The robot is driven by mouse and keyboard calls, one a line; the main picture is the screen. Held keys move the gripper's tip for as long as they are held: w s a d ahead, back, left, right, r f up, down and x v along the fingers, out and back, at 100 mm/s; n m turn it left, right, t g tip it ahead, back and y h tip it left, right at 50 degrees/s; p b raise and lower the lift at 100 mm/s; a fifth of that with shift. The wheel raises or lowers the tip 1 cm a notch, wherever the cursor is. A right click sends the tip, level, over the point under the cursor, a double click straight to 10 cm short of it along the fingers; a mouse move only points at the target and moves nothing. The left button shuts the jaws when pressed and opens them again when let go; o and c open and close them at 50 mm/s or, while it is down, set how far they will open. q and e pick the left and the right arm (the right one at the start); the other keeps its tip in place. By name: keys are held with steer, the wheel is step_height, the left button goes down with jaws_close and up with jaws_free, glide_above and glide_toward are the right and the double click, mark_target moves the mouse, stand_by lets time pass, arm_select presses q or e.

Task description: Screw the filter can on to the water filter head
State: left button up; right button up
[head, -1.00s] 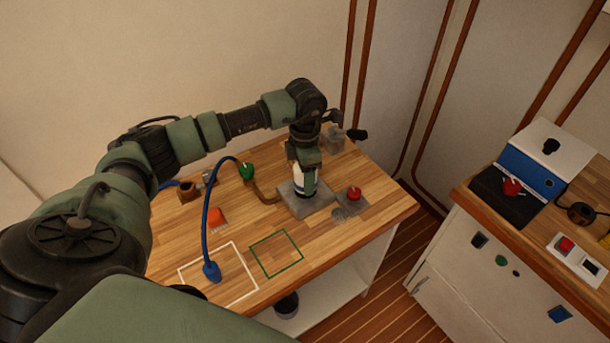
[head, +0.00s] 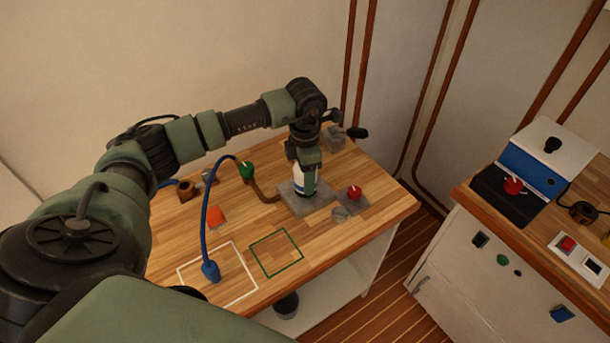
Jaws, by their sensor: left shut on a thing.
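My left gripper (head: 306,187) points down at the far part of the wooden workbench and is shut on the filter can (head: 298,180). The can is white with a dark blue band low down and stands upright over a grey base plate (head: 294,204). The gripper and wrist cover most of the can and its top. I cannot make out the filter head apart from this grey base, nor whether threads are engaged. My right gripper is not in view.
A red-knobbed valve (head: 354,193) stands right of the base. A green knob (head: 247,170), a blue hose (head: 207,215) and an orange piece (head: 217,217) lie to the left. The green outlined square (head: 277,252) is empty. A white cabinet (head: 490,260) stands at right.

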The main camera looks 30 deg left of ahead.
arm_select(q)
steer(key=shift+f+b, duration=0.45)
steer(key=shift+f, duration=0.1)
stand_by(0.9)
steer(key=o, duration=2)
steer(key=shift+r+p, duration=1.85)
steer(key=shift+r, duration=1.15)
